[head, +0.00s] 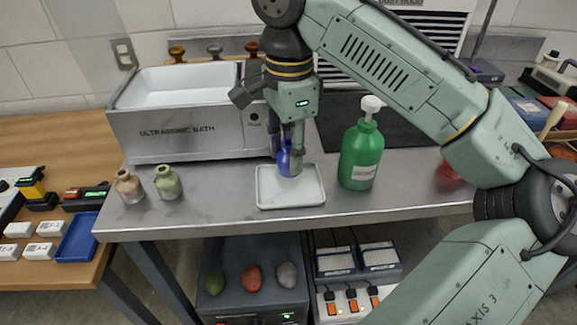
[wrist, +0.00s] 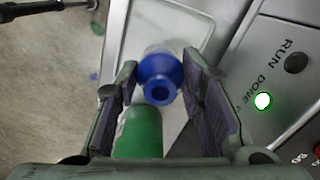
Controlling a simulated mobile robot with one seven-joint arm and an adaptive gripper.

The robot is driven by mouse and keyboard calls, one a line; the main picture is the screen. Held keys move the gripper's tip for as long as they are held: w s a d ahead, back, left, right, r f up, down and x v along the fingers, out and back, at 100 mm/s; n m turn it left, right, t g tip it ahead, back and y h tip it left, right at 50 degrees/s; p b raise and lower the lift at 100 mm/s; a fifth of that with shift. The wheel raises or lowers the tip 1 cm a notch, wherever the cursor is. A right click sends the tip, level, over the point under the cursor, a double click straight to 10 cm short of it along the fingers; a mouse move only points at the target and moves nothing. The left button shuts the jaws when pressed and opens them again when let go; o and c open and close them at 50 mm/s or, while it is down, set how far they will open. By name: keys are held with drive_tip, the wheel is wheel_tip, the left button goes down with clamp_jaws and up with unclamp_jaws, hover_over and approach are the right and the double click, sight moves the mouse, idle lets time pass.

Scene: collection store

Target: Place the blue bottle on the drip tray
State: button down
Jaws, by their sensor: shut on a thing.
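The blue bottle (head: 284,160) is upright between the fingers of my gripper (head: 290,146), over the back part of the white drip tray (head: 291,199). My gripper is shut on it. I cannot tell whether its base touches the tray. The wrist view shows the blue bottle (wrist: 160,76) from above, its neck and open mouth between the two fingers of my gripper (wrist: 163,95). The fingers hide part of the bottle in the head view.
A green pump bottle (head: 362,155) stands just right of the tray. The ultrasonic bath (head: 190,132) is behind left. A tan bottle (head: 129,186) and a pale green bottle (head: 168,182) stand at the left. The steel bench between them and the tray is clear.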

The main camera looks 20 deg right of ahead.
sight(288, 153)
drive_tip(key=shift+f+b, duration=1.5)
drive_tip(key=shift+f, duration=0.2)
drive_tip(key=shift+f, duration=0.15)
drive_tip(key=c, duration=1.1)
unclamp_jaws()
wheel_tip(288, 153, up, 12)
drive_tip(key=p, duration=1)
drive_tip(key=shift+r, duration=0.2)
